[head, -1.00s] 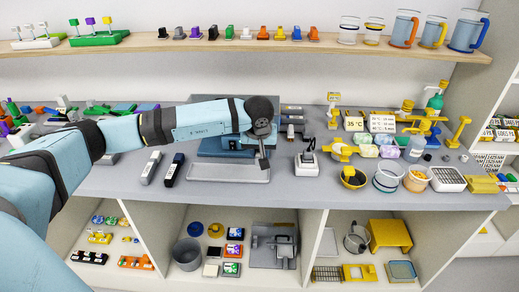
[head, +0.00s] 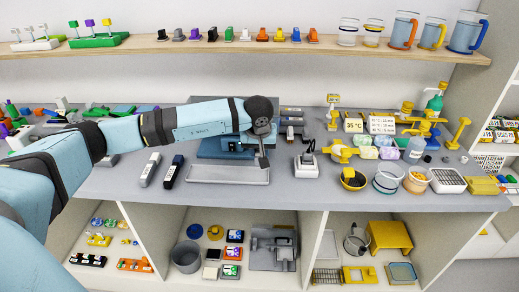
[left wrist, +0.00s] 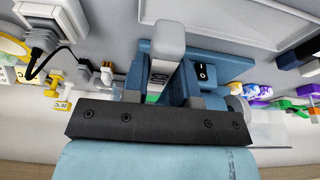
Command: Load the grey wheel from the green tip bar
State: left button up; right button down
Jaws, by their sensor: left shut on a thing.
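My left gripper (head: 262,161) points down in front of the blue machine (head: 213,148), over the right part of its pale tray (head: 203,175). A green bar (head: 98,40) with purple and yellow-topped pieces stands on the upper shelf at the left. I cannot make out a grey wheel on it. My right gripper is not in view.
A white device (head: 306,166) stands to the right, with yellow fixtures (head: 342,151) and cups (head: 388,177) farther right. A pale bar (head: 38,43) is beside the green one. Bare bench lies in front of the tray.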

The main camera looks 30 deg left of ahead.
pick_arm(q)
jog(key=shift+w+d, duration=0.15)
jog(key=shift+d, duration=0.15)
dwell(0.5)
jog(key=shift+s+a+b, duration=0.25)
jog(key=shift+a+b, duration=0.05)
jog(key=shift+a, duration=0.3)
dwell(0.6)
jog(key=shift+w+d, duration=0.3)
jog(key=shift+d, duration=0.2)
dwell(0.7)
dwell(0.3)
jog(key=shift+s+d, duration=0.4)
jog(key=shift+s, duration=0.25)
jog(key=shift+s+d, duration=0.4)
jog(key=shift+s, duration=0.25)
jog(key=shift+s+a, duration=0.15)
jog(key=shift+a, duration=0.15)
jog(key=shift+b, duration=0.3)
jog(key=shift+w+a, duration=0.45)
jog(key=shift+w, duration=0.35)
